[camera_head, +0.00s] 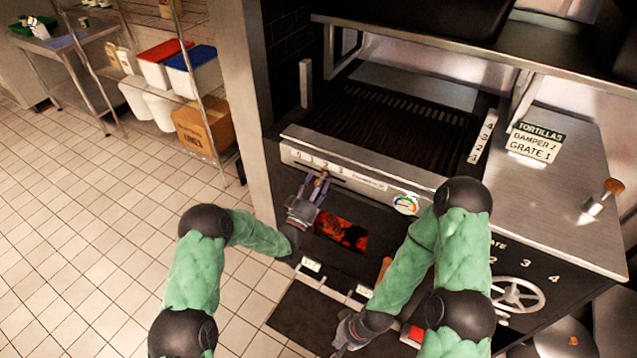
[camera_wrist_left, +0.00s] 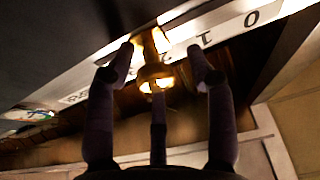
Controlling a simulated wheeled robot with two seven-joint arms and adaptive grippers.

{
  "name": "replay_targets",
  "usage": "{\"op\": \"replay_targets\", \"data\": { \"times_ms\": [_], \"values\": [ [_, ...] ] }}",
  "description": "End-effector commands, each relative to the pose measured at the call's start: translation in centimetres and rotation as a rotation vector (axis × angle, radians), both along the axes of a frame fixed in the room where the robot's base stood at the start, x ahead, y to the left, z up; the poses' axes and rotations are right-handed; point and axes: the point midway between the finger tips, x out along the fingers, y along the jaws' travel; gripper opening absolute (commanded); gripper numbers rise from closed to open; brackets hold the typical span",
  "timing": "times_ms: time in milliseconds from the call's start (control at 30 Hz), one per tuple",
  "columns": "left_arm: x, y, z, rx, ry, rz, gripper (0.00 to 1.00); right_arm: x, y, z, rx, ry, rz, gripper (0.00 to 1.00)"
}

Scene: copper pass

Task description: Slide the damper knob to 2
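The brass damper knob (camera_wrist_left: 155,75) is on the pale numbered strip (camera_wrist_left: 215,32) in the left wrist view. My left gripper (camera_wrist_left: 160,65) is open, with a fingertip on each side of the knob and gaps between. In the head view my left gripper (camera_head: 320,178) is just below the scale on the grill's front panel (camera_head: 355,180). My right gripper (camera_head: 345,335) is low, in front of the grill; its fingers are too unclear to judge.
A sign (camera_head: 535,142) on the steel counter reads "TORTILLAS, DAMPER 2, GRATE 1". A round gauge (camera_head: 405,204) sits right on the panel. An opening with glowing coals (camera_head: 342,233) is below. A handwheel (camera_head: 517,294) is at lower right. Floor at left is clear.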

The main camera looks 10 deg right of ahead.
Motion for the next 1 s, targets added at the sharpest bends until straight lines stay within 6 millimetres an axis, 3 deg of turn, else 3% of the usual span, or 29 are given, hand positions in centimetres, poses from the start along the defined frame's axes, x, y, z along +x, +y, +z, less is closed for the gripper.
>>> {"op": "replay_targets", "data": {
  "times_ms": [333,800,1000],
  "values": [
    [-0.9,0.7,-0.8,0.003,0.008,0.0,0.54,0.0,0.0,0.0,0.0,0.0,0.0,0.0],
    [-7.3,5.4,-4.1,0.001,0.007,0.002,0.54,0.0,0.0,0.0,0.0,0.0,0.0,0.0],
    [-8.7,6.4,-4.7,0.001,0.003,0.001,0.54,0.0,0.0,0.0,0.0,0.0,0.0,0.0]
  ]
}}
